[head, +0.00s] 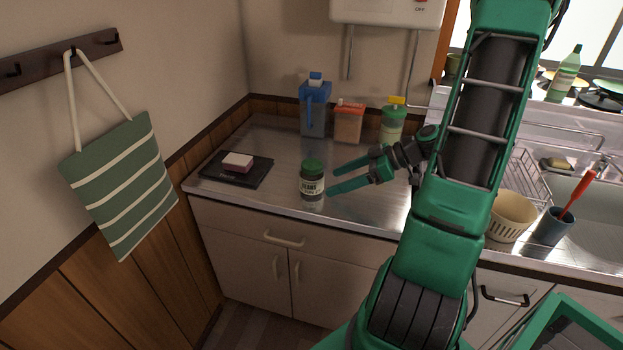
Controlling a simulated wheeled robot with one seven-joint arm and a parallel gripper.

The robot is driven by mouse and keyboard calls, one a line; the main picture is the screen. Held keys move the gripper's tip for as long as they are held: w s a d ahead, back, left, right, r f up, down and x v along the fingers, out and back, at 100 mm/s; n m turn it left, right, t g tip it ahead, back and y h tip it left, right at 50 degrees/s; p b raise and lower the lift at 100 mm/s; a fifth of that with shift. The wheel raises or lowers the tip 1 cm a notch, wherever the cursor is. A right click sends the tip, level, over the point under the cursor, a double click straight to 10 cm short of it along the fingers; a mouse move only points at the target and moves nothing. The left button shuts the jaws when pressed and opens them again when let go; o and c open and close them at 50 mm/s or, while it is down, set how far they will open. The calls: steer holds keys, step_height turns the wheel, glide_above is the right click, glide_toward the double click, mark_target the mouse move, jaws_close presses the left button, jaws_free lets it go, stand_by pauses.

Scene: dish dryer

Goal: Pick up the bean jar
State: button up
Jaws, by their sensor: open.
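The bean jar (312,187) is a small clear jar with a green lid and a pale label. It stands upright on the steel counter (262,203), near the front edge. My gripper (331,180) is open, with its two green fingers pointing left toward the jar. The fingertips are just right of the jar in the picture. I cannot tell whether they touch it or how far apart in depth they are. Nothing shows between the fingers.
Behind the jar stand a blue pitcher (315,108), an orange-lidded container (348,124) and a green bottle with a yellow cap (392,122). A black tray (213,171) with a small block (238,162) lies left.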

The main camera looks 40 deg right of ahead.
mark_target(311, 175)
steer(key=d, duration=0.1)
steer(key=d+t, duration=0.1)
steer(key=w+t, duration=0.1)
steer(key=shift+d+r+n, duration=0.3)
steer(key=shift+d+r, duration=0.1)
steer(key=shift+w+a+t, duration=0.1)
steer(key=shift+w+t, duration=0.15)
steer(key=shift+t, duration=0.05)
steer(key=x, duration=0.5)
steer(key=shift+s, duration=0.1)
steer(key=shift+r+x, duration=0.15)
steer(key=shift+x, duration=1.15)
steer(key=shift+r+x, duration=0.15)
steer(key=shift+x, duration=1.2)
steer(key=shift+a, duration=0.1)
steer(key=shift+r, duration=0.1)
steer(key=c, duration=1.5)
